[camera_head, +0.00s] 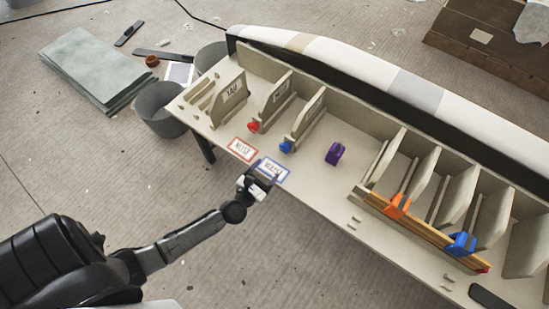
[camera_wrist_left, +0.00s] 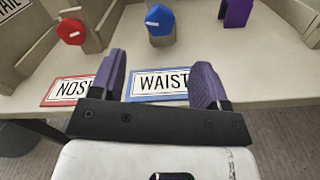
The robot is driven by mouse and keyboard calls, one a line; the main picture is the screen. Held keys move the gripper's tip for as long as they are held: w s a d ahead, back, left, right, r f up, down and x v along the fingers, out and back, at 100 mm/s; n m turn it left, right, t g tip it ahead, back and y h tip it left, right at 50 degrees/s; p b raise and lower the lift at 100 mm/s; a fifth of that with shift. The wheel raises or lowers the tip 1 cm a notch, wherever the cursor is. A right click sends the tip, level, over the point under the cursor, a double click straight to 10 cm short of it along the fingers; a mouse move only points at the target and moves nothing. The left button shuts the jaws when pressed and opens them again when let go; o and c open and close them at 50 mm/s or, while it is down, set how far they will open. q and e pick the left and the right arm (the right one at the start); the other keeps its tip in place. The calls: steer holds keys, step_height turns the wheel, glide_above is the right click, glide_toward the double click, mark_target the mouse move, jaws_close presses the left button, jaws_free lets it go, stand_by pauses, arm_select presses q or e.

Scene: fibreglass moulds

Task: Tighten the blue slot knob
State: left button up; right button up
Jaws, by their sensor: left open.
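The blue slot knob (camera_head: 286,147) sits at the front end of a slot on the beige bench, behind the blue-framed WAIST label (camera_head: 273,170). In the left wrist view the blue knob (camera_wrist_left: 159,20) is at the top centre, ahead of the jaws. My left gripper (camera_head: 262,180) is at the bench's front edge, by the WAIST label. In the left wrist view its two purple-padded fingers (camera_wrist_left: 160,82) are apart with nothing between them. It is short of the knob and does not touch it. My right gripper is not in view.
A red knob (camera_head: 253,126) stands left of the blue one, behind the red-framed NOSE label (camera_head: 242,149). A purple clip (camera_head: 334,153) stands to the right. Upright panels rise behind the knobs. Orange (camera_head: 397,206) and blue clamps (camera_head: 462,243) hold a wooden strip farther right.

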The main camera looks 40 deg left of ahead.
arm_select(q)
steer(key=shift+s+d, duration=0.2)
steer(key=shift+s, duration=2.1)
steer(key=shift+w, duration=0.1)
